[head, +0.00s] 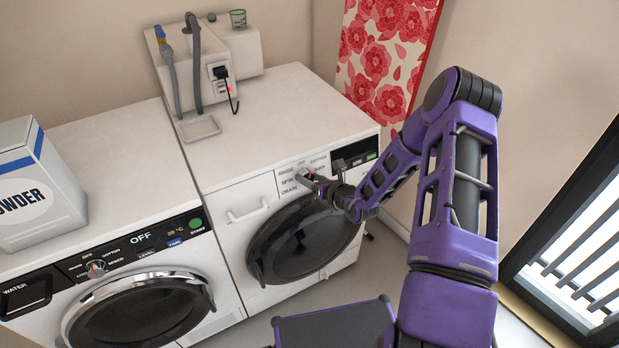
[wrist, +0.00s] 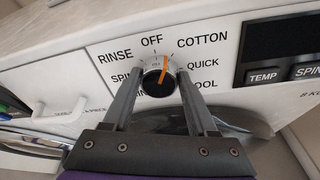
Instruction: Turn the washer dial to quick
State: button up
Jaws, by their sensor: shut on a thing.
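The pointer is just right of straight up, between the OFF and COTTON labels. The QUICK label (wrist: 203,64) is to the right of the dial, below COTTON. RINSE and SPIN are on the left. WOOL and the lower left label are partly hidden by the fingers. My gripper (wrist: 159,79) is shut on the dial, one finger on each side. In the head view, my gripper (head: 312,179) is at this panel and mostly covers the dial.
The right machine's dark round door (head: 303,240) is below the panel. A second machine with its own dial (head: 96,268) stands to the left, with a powder box (head: 38,190) on top. A display with TEMP and SPIN buttons (wrist: 265,76) lies right of the dial labels.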

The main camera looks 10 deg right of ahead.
jog(key=m+y+p, duration=0.1)
jog(key=m, duration=0.5)
jog(key=shift+d+f, duration=0.1)
jog(key=shift+d, duration=0.05)
jog(key=m+t, duration=0.1)
jog(key=m, duration=0.4)
jog(key=shift+f+y+p, duration=0.15)
jog(key=shift+y+p, duration=0.15)
jog(key=shift+p, duration=0.1)
jog(key=shift+m, duration=0.3)
jog(key=o, duration=1.4)
jog(key=shift+c, duration=0.2)
jog(key=v, duration=1.7)
jog(key=shift+s, duration=0.3)
